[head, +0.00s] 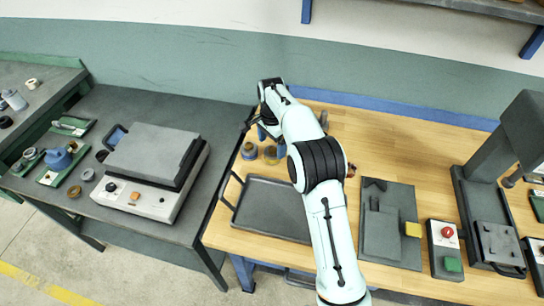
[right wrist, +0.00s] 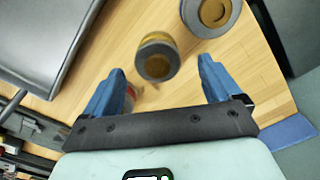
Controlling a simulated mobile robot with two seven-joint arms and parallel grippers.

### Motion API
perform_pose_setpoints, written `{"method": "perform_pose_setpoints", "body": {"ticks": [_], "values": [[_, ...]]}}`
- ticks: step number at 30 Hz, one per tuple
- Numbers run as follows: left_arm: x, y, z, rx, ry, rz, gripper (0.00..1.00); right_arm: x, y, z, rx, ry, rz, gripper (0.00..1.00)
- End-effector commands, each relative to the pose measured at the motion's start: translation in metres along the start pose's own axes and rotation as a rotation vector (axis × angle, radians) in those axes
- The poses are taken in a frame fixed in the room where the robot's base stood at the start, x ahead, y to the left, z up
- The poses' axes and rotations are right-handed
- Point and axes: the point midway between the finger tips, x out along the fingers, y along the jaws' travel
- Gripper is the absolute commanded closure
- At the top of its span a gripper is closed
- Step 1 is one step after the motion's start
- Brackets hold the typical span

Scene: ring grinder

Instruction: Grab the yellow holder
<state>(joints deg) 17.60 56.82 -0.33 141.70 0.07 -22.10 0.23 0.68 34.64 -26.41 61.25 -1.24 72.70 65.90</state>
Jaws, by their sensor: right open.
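A small round holder with a yellow-brown top and grey rim (right wrist: 156,57) stands on the wooden table in the right wrist view. It also shows in the head view (head: 271,154), partly beside my gripper. My right gripper (right wrist: 161,68) is open and empty, with its blue fingertips on either side of the holder's near part in the picture. I cannot tell how far above it they are. A second similar round piece (right wrist: 212,12) stands to the right, also visible in the head view (head: 249,150). My left gripper is not in view.
A dark tray (head: 268,210) lies in front of the round pieces. A grey plate with a yellow block (head: 412,229), a button box (head: 444,248) and a press-like machine (head: 485,215) stand to the right. A grey bench with a boxy machine (head: 150,170) is at left.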

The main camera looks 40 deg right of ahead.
Motion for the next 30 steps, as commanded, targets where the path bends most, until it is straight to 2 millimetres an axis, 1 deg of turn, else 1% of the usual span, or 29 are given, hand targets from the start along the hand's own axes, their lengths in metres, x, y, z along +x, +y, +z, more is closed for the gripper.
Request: {"method": "perform_pose_setpoints", "body": {"ticks": [1,3,6,14,15,17,18,20,21,22,23,30], "values": [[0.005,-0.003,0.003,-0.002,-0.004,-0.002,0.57,0.012,0.003,0.001,0.0,-0.001,0.005,0.09],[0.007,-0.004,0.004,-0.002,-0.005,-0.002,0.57,0.022,0.003,0.001,0.0,-0.001,0.005,0.09],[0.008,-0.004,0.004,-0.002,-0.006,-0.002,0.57,0.029,0.002,0.001,0.0,-0.001,0.002,0.09],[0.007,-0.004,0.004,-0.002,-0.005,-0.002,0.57,0.031,0.002,0.001,0.0,0.0,0.0,0.09],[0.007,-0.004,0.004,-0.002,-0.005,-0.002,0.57,0.03,0.002,0.001,0.0,0.0,0.0,0.22],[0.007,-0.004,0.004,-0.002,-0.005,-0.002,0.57,0.03,0.002,0.001,0.0,0.0,0.0,0.42],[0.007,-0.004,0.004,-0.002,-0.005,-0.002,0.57,0.03,0.002,0.001,0.0,0.0,0.0,0.54],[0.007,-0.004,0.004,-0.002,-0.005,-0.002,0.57,0.03,0.002,0.001,0.0,0.0,0.0,0.74],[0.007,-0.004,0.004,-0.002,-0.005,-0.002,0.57,0.03,0.002,0.001,0.0,0.0,0.0,0.87],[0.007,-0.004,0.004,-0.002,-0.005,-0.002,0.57,0.03,0.002,0.001,0.0,0.0,0.0,0.97],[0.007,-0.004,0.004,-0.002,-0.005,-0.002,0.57,0.029,0.001,0.0,0.0,0.001,-0.003,1.0],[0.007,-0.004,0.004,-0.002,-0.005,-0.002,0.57,0.027,0.001,0.0,0.0,0.001,-0.004,1.0]]}}
